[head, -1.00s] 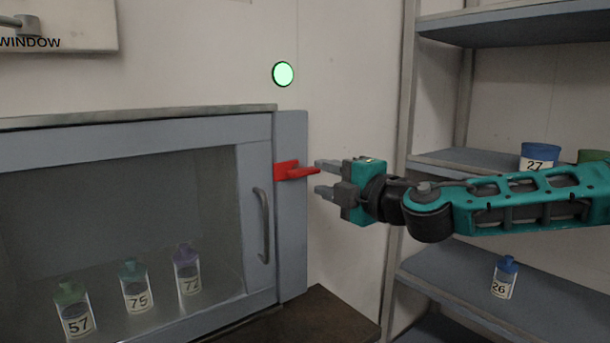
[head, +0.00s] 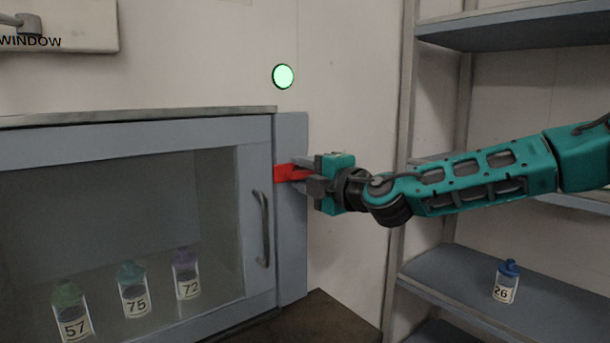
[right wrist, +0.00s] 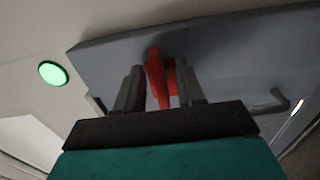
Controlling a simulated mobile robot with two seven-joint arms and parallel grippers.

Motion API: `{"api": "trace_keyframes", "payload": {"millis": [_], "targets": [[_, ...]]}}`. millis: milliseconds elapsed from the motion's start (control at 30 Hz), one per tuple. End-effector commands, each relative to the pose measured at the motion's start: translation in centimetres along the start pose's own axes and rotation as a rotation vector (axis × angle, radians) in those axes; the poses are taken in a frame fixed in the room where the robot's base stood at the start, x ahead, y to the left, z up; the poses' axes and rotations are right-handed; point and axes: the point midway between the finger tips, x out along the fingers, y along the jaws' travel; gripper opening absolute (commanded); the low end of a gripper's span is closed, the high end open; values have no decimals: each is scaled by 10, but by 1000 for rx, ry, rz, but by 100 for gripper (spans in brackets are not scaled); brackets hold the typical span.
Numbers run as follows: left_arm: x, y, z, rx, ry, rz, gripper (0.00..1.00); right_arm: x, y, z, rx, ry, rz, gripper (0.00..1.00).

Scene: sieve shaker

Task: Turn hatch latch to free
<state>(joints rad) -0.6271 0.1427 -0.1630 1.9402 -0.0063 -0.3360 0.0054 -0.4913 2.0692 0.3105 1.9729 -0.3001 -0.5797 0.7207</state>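The hatch is a grey cabinet with a glass front (head: 130,210) and a vertical grey handle (head: 262,227). Its red latch (head: 284,173) sits at the upper right edge of the front, its lever pointing right. My right gripper (head: 303,172) is at the latch, with its fingers on either side of the lever. In the right wrist view the red lever (right wrist: 156,75) stands between the two grey fingers (right wrist: 160,88); narrow gaps seem to show beside it, so the fingers look not closed on it. My left gripper is not in view.
Bottles 57 (head: 71,312), 75 (head: 134,290) and 72 (head: 186,273) stand behind the glass. A round green light (head: 283,76) is on the wall above. A shelf unit (head: 470,280) on the right holds bottle 26 (head: 506,282).

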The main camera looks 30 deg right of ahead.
Motion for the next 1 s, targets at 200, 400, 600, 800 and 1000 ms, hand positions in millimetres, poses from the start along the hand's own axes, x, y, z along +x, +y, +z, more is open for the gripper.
{"api": "trace_keyframes", "payload": {"millis": [200, 400, 600, 800, 1000], "targets": [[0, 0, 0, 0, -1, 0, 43, 0, 0, 0, 0, 0, 0, 31], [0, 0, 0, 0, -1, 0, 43, 0, 0, 0, 0, -1, 0, 12], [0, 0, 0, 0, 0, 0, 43, 0, 0, 0, 0, -1, 0, 0], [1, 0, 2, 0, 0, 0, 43, 0, -1, 0, -14, -1, 0, 0], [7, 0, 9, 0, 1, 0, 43, 0, -2, 1, -85, -2, 2, 0]]}}
